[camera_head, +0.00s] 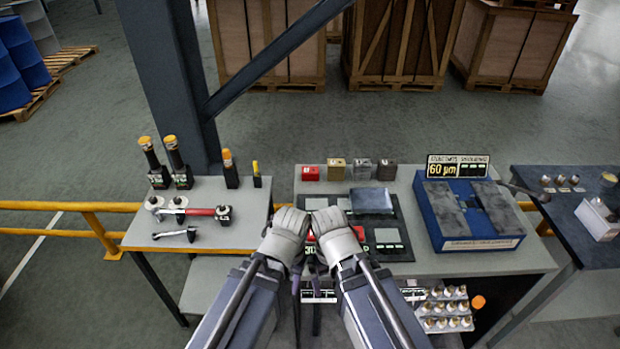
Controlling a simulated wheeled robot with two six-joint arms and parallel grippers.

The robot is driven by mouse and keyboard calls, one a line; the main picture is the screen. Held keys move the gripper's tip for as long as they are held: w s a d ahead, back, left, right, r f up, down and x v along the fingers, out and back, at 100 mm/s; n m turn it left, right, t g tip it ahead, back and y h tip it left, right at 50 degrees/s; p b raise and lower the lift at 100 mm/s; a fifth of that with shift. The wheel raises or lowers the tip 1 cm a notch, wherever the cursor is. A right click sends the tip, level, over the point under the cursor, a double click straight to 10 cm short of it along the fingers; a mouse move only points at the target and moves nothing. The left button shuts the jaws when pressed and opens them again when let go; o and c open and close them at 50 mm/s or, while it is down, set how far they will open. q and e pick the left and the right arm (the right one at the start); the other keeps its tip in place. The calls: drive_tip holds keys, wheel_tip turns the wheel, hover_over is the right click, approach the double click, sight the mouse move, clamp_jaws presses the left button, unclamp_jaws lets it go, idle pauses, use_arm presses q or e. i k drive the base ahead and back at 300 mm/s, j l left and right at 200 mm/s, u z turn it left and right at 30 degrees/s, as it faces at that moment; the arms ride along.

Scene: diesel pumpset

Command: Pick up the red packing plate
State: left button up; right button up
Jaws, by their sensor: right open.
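A red piece (358,233), likely the red packing plate, shows in the head view at the front of a dark mat (398,218) on the middle bench. My left gripper (291,220) is just to the left, close beside the right one. Its jaws are not clear. A small red block (310,174) stands at the bench's back edge, apart from both grippers.
Gold, grey and brown blocks (361,169) stand beside the red block. A grey plate (371,200) lies on the mat. The left table (247,208) holds tools. A tray of several small parts (440,312) is in front.

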sight(307, 172)
drive_tip(key=i+j+u, duration=0.25)
drive_tip(key=i+j, duration=0.15)
drive_tip(key=j, duration=0.2)
drive_tip(key=i+j+u, duration=0.2)
drive_tip(key=i+j, duration=0.25)
